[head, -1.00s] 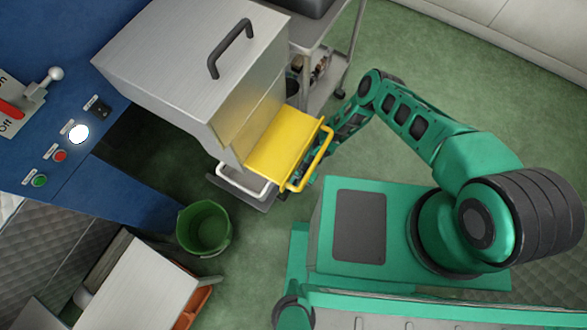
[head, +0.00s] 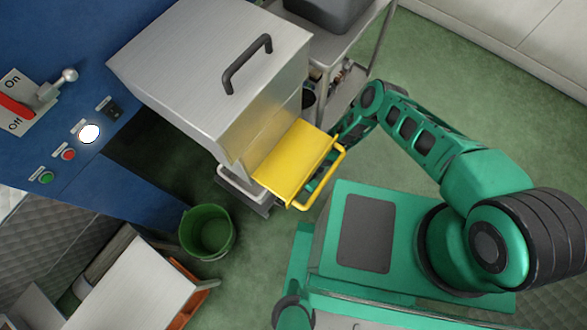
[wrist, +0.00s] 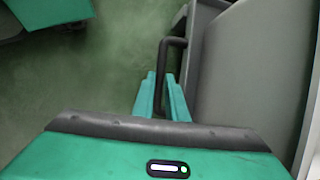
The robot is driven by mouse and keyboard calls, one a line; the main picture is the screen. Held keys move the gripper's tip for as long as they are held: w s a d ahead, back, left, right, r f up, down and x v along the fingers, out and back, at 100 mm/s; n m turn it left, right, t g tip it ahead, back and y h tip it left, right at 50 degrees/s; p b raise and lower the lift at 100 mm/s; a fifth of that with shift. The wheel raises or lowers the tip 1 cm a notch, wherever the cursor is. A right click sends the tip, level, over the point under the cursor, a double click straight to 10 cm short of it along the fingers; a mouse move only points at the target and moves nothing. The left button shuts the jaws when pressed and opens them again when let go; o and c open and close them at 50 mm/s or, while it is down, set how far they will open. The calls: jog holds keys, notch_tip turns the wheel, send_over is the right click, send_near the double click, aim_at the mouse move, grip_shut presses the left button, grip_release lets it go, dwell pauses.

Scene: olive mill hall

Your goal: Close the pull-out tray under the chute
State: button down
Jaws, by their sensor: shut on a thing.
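The yellow chute (head: 292,160) slopes out of the front of a silver machine, with a yellow rail along its outer edge. Below it the pale rim of the pull-out tray (head: 240,187) sticks out over the floor; the rest of the tray is hidden by the chute. In the wrist view my gripper (wrist: 160,78) is shut on a dark bar handle (wrist: 176,42), its two teal fingers either side of the bar. The handle joins a dark grey body at right. In the head view my fingers are hidden behind the chute and its rail.
A green bucket (head: 208,231) stands on the floor left of the tray. A grey trolley (head: 350,50) stands behind the machine. A blue control panel (head: 60,110) with a red lever is at the left. Green floor lies free at the upper right.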

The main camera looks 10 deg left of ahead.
jog(key=c, duration=1.8)
grip_release()
jog(key=shift+w, duration=0.35)
jog(key=shift+o, duration=0.2)
jog(key=shift+s+a, duration=0.1)
jog(key=v, duration=1)
jog(key=shift+r, duration=0.3)
